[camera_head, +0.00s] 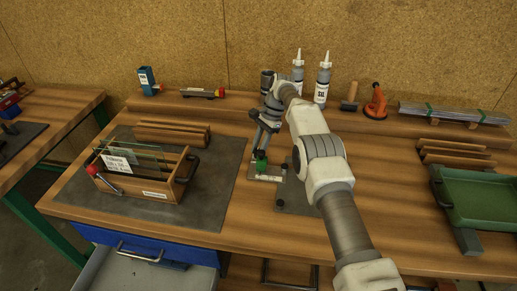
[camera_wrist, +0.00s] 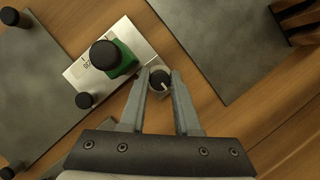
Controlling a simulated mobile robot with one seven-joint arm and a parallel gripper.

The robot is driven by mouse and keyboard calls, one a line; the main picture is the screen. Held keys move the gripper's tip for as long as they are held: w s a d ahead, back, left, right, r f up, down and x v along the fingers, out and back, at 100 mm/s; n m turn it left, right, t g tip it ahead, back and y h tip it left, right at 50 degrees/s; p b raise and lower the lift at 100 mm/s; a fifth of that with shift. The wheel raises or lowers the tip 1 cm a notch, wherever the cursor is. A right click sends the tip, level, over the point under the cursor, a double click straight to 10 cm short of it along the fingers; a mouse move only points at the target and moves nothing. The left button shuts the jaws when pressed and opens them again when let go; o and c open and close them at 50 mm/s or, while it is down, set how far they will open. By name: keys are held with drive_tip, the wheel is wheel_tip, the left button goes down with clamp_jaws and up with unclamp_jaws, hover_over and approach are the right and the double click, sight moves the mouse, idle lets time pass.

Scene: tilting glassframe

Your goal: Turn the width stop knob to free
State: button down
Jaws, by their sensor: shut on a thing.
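A small round knob (camera_wrist: 160,82), dark on top with a pale pointer line and a grey rim, is between the fingertips of my gripper (camera_wrist: 160,76) in the wrist view. The fingers are shut on its two sides. It sits by the corner of a pale metal plate (camera_wrist: 143,49) with small print I cannot read. A green block with a black knob (camera_wrist: 112,57) stands on this plate, left of my fingers. In the head view my gripper (camera_head: 259,146) points down behind the green block (camera_head: 261,157), and the small knob cannot be made out. The pale plate (camera_head: 265,178) shows below.
Dark mats lie on the wooden bench; several black posts (camera_wrist: 85,100) stand near the plate. A wooden box with glass sheets (camera_head: 148,187) stands left. Bottles (camera_head: 322,82) stand behind my arm. A green tray (camera_head: 478,222) is at right.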

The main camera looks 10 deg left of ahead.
drive_tip(key=shift+d+f, duration=0.1)
drive_tip(key=c, duration=0.6)
unclamp_jaws()
